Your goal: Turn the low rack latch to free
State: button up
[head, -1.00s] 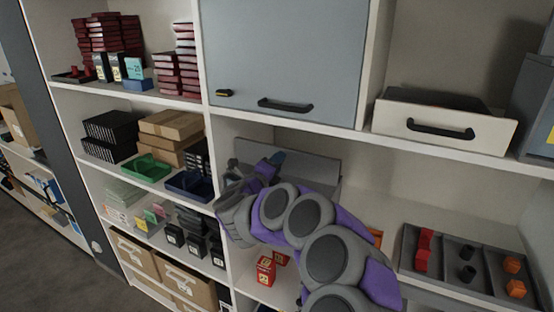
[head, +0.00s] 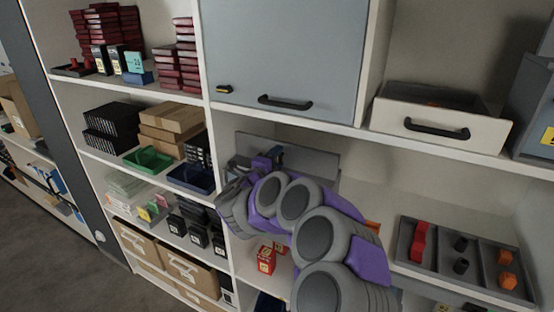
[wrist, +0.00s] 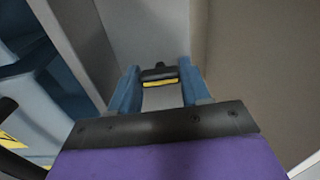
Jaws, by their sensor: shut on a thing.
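The low rack latch (wrist: 159,74), a small dark piece with a yellow stripe, shows in the wrist view on a grey surface. It sits between the two blue fingers of my gripper (wrist: 156,90), which is shut on it. In the head view my gripper (head: 273,156) reaches into the open middle bay, against a low grey panel (head: 315,162). My arm and gripper hide the latch there. The exact turn of the latch is hard to read.
Above hangs a grey-blue door (head: 285,50) with a black handle and its own yellow-striped latch (head: 224,89). A drawer (head: 440,125) is at the right. Below it lies a grey tray (head: 405,240) of coloured parts. A red box (head: 266,260) stands below my gripper.

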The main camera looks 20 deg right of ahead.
jog(key=shift+a+f, duration=0.1)
jog(key=shift+f, duration=0.05)
jog(key=o, duration=0.7)
jog(key=shift+o, duration=1.4)
jog(key=shift+w, duration=0.25)
jog(key=shift+o, duration=0.4)
jog(key=shift+a, duration=0.1)
jog(key=shift+s, duration=0.15)
jog(key=v, duration=1.7)
jog(key=shift+a, duration=0.2)
jog(key=shift+s, duration=0.1)
